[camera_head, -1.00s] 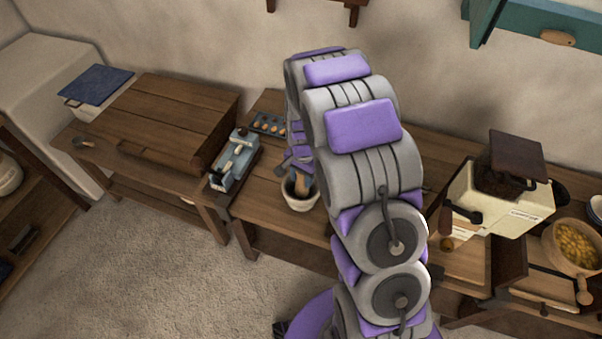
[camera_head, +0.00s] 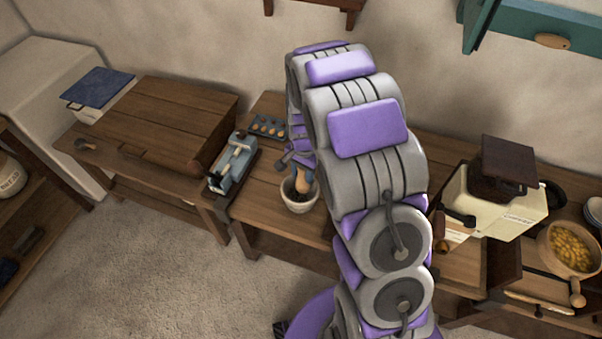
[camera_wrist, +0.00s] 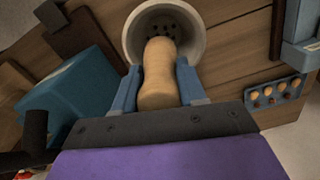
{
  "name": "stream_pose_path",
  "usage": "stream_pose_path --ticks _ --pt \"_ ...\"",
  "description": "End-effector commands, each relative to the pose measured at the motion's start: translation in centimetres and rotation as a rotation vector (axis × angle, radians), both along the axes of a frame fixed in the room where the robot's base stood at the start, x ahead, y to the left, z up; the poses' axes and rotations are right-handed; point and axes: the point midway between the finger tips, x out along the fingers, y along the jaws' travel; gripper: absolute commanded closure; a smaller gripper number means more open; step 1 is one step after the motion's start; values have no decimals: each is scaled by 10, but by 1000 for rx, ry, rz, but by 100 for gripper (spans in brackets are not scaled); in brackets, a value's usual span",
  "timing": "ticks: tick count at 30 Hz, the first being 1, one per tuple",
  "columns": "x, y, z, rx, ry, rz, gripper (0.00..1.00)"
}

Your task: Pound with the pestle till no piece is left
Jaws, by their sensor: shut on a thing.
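The pestle (camera_wrist: 158,75) is pale wood and sits between the two blue fingers of my gripper (camera_wrist: 158,88), which is shut on it. In the wrist view its far end points into the pale mortar (camera_wrist: 130,38). Several dark pieces show in the mortar beyond the pestle. In the head view the mortar (camera_head: 299,206) stands on the wooden bench, and the pestle (camera_head: 304,181) is over its opening, partly hidden by my gripper. Whether the pestle's tip touches the bottom cannot be told.
A cream grinder (camera_head: 493,205) and a pan of yellow pieces (camera_head: 570,247) stand at the right. A wooden chest (camera_head: 160,125) is at the left.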

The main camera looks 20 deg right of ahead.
Motion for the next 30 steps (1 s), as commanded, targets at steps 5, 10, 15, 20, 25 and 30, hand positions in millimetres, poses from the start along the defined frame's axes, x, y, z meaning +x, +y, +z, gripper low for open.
stream_pose_path --ticks 5,10,15,20,25,30 --pt "0 3 -1 -2 -1 1 100" --pt "0 8 -4 -3 0 1 100" --pt "0 13 -8 -3 0 2 100" --pt "0 13 -9 -2 -1 1 100" --pt "0 13 -9 -1 -1 1 100" --pt "0 14 -14 -2 1 1 100"
